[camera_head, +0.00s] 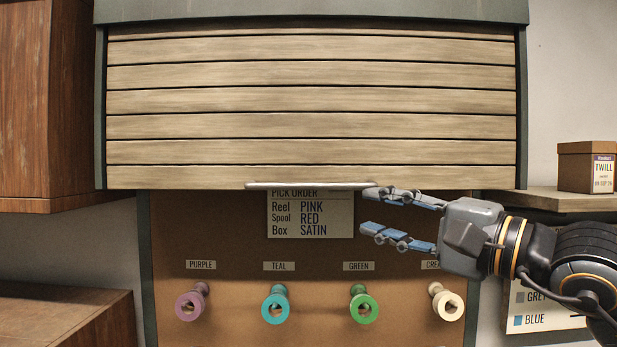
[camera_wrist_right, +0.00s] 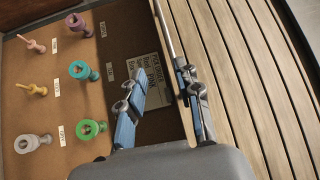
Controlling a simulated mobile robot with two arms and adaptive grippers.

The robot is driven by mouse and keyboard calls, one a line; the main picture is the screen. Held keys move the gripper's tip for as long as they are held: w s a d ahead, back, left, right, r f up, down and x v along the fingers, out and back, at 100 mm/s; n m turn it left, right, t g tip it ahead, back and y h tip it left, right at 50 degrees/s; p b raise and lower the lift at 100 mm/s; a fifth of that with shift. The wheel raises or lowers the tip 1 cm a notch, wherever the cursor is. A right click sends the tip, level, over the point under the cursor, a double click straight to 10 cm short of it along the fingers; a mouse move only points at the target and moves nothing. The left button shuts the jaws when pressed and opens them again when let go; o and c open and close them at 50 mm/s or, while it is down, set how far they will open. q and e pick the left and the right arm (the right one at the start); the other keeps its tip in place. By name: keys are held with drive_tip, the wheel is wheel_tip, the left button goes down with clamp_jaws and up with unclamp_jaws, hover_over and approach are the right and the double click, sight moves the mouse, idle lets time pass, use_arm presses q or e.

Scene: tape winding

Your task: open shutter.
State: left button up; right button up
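The wooden slatted shutter (camera_head: 310,100) hangs in its dark frame and covers the upper part of the cabinet; its slats also fill the right of the right wrist view (camera_wrist_right: 250,80). A thin pale handle bar (camera_head: 300,185) runs along its bottom edge, and shows in the wrist view (camera_wrist_right: 167,35). My right gripper (camera_head: 365,210) is open and empty at the bar's right end. Its upper finger is close to the bar's end; I cannot tell whether they touch. The lower finger is below the shutter edge. My left gripper is not in view.
A brown pegboard (camera_head: 230,235) below the shutter carries a pick order card (camera_head: 320,225) and several coloured spools, such as the green one (camera_head: 363,303). Brown cabinets (camera_head: 25,100) stand at left. A box (camera_head: 587,167) sits on a shelf at right.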

sight(314, 187)
drive_tip(key=p+x, duration=0.1)
drive_tip(key=x, duration=0.1)
drive_tip(key=r+p+x, duration=0.1)
drive_tip(key=p+x, duration=0.1)
drive_tip(key=x, duration=0.1)
drive_tip(key=r+p+x, duration=0.1)
drive_tip(key=p+x, duration=0.1)
drive_tip(key=x, duration=0.1)
drive_tip(key=shift+s+a, duration=0.25)
drive_tip(key=shift+a, duration=0.1)
drive_tip(key=p+x, duration=0.2)
drive_tip(key=x, duration=0.1)
drive_tip(key=shift+w+a, duration=0.1)
drive_tip(key=shift+w, duration=0.15)
drive_tip(key=shift+w+a, duration=0.15)
drive_tip(key=shift+a, duration=0.05)
drive_tip(key=shift+w+a+f, duration=0.15)
drive_tip(key=shift+w, duration=0.05)
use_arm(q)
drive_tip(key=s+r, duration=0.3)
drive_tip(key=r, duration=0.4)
use_arm(e)
clamp_jaws()
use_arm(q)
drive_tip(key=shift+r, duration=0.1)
use_arm(e)
drive_tip(key=shift+s, duration=0.1)
